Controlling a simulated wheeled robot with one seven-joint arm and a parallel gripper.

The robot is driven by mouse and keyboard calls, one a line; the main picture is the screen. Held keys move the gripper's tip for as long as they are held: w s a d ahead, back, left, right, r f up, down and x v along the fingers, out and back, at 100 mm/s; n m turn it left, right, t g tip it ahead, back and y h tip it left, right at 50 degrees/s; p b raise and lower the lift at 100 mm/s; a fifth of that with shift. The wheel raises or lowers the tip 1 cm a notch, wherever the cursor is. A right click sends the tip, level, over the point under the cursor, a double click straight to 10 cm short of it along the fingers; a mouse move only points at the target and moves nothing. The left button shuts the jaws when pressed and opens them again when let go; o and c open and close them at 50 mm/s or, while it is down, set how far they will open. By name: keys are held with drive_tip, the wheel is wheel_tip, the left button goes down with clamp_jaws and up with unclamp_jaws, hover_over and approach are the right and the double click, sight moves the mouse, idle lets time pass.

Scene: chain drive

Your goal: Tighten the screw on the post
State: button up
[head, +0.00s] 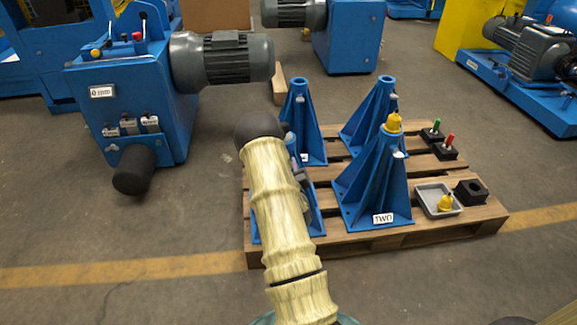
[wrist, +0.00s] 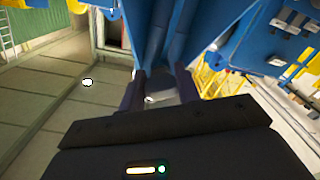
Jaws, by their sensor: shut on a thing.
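Several blue ribbed posts stand on a wooden pallet in the head view. My arm crosses in front of the front-left post (head: 314,212) and hides most of it. The post also fills the upper middle of the wrist view (wrist: 172,35). There my gripper (wrist: 159,88) has its two dark fingers up against the post, with a small pale grey piece (wrist: 157,98), apparently the screw, between them. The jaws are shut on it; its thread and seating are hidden. In the head view my gripper is mostly hidden behind the arm.
A blue machine (head: 130,100) stands left; floor between is clear.

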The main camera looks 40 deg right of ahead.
drive_tip(key=m, duration=0.5)
drive_tip(key=shift+a+f+p, duration=0.15)
drive_tip(key=shift+f+p, duration=0.05)
drive_tip(key=shift+p, duration=0.2)
drive_tip(key=shift+m, duration=0.3)
drive_tip(key=o, duration=0.8)
drive_tip(key=shift+o, duration=0.9)
drive_tip(key=shift+r, duration=0.1)
drive_tip(key=shift+w, duration=0.1)
drive_tip(key=shift+a, duration=0.1)
